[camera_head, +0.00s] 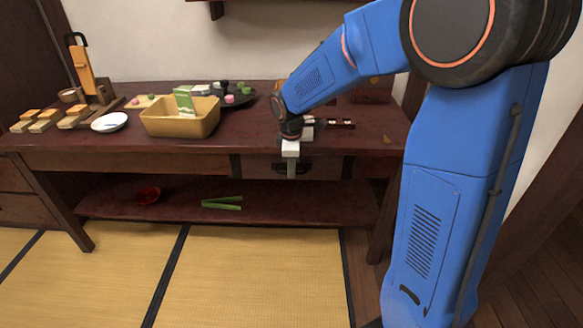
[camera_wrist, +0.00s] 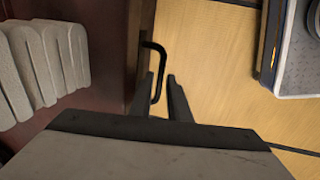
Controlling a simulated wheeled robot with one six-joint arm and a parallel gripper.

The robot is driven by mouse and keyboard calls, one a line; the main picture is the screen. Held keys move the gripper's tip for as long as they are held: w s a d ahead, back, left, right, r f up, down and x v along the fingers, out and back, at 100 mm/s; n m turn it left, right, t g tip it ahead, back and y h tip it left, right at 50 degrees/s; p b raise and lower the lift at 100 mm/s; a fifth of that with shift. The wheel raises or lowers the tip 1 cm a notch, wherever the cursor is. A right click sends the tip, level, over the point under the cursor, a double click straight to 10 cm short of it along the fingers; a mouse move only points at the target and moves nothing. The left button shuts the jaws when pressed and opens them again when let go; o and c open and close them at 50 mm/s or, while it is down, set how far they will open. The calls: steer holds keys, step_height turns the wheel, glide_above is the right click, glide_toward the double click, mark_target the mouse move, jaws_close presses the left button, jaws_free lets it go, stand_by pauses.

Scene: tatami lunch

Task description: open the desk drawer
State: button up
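The desk (camera_head: 215,146) is a long dark-red table with a drawer (camera_head: 322,168) under its top at the right. The drawer front looks flush with the desk. A black bar handle (camera_wrist: 161,66) stands out from the drawer front in the wrist view. My gripper (camera_head: 290,170) points down in front of the drawer. In the wrist view its two dark fingers (camera_wrist: 160,92) are apart, with the near end of the handle between them. I see a gap beside the handle, so the fingers do not look closed on it. In the head view the gripper hides the handle.
Pale rounded pieces (camera_wrist: 45,60) lie near the gripper. The tatami (camera_head: 265,270) in front is clear.

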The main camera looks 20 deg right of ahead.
jaws_close()
stand_by(1.4)
